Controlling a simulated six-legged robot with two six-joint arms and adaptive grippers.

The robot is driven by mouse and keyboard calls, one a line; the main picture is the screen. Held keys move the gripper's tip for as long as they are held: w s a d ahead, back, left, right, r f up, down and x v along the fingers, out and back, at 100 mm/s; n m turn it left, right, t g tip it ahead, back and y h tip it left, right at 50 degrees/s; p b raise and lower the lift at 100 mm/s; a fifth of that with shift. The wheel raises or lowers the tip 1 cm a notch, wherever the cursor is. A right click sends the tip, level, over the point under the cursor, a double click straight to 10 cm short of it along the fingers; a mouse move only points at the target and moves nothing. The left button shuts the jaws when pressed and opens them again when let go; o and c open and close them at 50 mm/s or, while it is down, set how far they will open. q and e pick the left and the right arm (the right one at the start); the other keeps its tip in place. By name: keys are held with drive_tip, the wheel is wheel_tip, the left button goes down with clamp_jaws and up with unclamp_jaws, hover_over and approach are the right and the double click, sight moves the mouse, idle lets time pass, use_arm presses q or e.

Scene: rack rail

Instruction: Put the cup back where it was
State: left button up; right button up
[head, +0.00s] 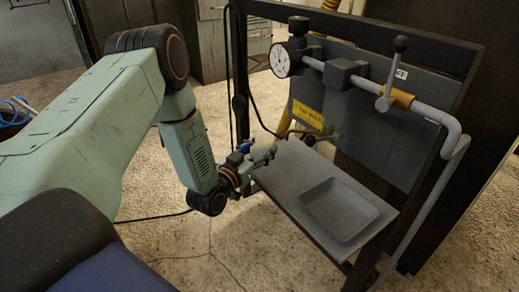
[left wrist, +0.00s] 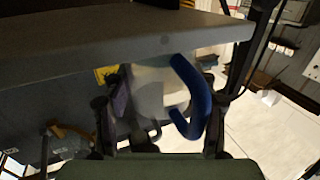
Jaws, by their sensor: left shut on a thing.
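In the left wrist view a cup with a pale body (left wrist: 160,88) and a thick blue handle (left wrist: 203,98) sits between the fingers of my left gripper (left wrist: 158,135). My left gripper is shut on the cup. In the head view my left gripper (head: 255,160) is at the left end of the grey shelf (head: 283,172), and only a small blue bit (head: 247,145) of the cup shows there. The rest of the cup is hidden by the gripper. I cannot tell whether the cup touches the shelf. My right gripper is not in view.
A shallow grey tray (head: 340,210) lies on the right part of the shelf. A dark rack frame (head: 240,75) surrounds it. Above run a grey pipe (head: 335,72) with a dial gauge (head: 285,60) and a lever valve (head: 393,75). A yellow label (head: 308,115) is on the back panel.

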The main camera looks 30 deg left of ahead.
use_arm(q)
drive_tip(key=shift+f, duration=0.25)
drive_tip(key=o, duration=1.3)
drive_tip(key=shift+w, duration=0.1)
drive_tip(key=shift+r, duration=0.2)
drive_tip(key=s+p, duration=0.4)
drive_tip(key=s, duration=0.8)
